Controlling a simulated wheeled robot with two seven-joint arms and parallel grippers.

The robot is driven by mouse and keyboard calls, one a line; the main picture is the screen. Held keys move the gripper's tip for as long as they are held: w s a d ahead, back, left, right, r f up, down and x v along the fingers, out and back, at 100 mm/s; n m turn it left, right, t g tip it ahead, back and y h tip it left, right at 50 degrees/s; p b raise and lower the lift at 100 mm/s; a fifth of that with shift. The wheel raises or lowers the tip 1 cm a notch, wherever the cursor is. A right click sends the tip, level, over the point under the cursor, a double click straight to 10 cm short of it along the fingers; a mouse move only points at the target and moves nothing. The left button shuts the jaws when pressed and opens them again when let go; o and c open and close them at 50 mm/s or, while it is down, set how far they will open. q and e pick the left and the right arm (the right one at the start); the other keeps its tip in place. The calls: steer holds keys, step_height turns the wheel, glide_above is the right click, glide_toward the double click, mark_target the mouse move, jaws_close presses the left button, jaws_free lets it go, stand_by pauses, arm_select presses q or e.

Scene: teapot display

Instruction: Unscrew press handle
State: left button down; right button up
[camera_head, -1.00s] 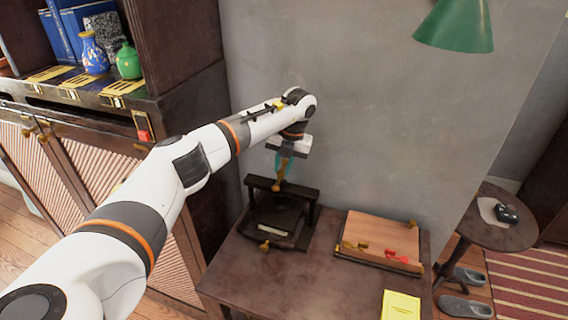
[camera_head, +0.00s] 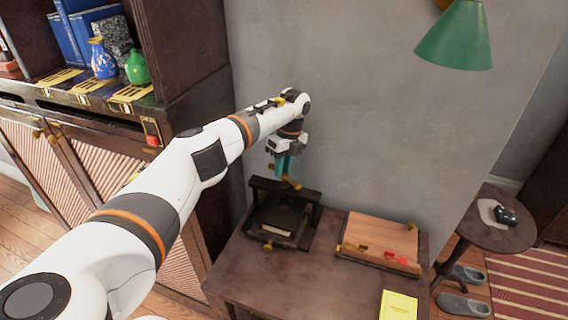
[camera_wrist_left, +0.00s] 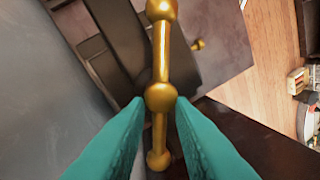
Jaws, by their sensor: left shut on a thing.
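The book press (camera_head: 283,215) stands on the dark wooden table, a black frame with a plate and a pale item at its front. Its brass handle (camera_head: 290,183) is at the top of the frame. In the left wrist view the handle (camera_wrist_left: 161,60) is a brass bar with ball knobs at its middle and ends. My left gripper (camera_head: 285,172) comes down from above, its teal fingers shut on the handle. In the left wrist view the fingertips (camera_wrist_left: 161,101) sit on both sides of the middle ball. My right gripper is out of view.
A wooden board (camera_head: 380,241) with red and brass pieces lies right of the press. A yellow booklet (camera_head: 399,305) lies at the table's front right. The grey wall (camera_head: 370,110) is close behind. A cabinet with vases (camera_head: 103,58) stands at left, a green lamp (camera_head: 456,36) at upper right.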

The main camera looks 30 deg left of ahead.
arm_select(q)
steer(key=shift+s+a+r+n+h+p, duration=0.1)
steer(key=shift+n+h+p, duration=0.15)
steer(key=shift+n+p, duration=0.65)
steer(key=shift+s+n+h+p, duration=0.1)
steer(key=shift+n+h+p, duration=0.2)
steer(key=shift+n, duration=1.1)
steer(key=c, duration=1.3)
jaws_free()
steer(key=shift+o, duration=0.2)
step_height(320, 180, up, 12)
steer(key=w+b, duration=0.2)
steer(key=b, duration=0.1)
steer(key=shift+w+a, duration=0.15)
steer(key=shift+a, duration=0.05)
steer(key=shift+f, duration=0.25)
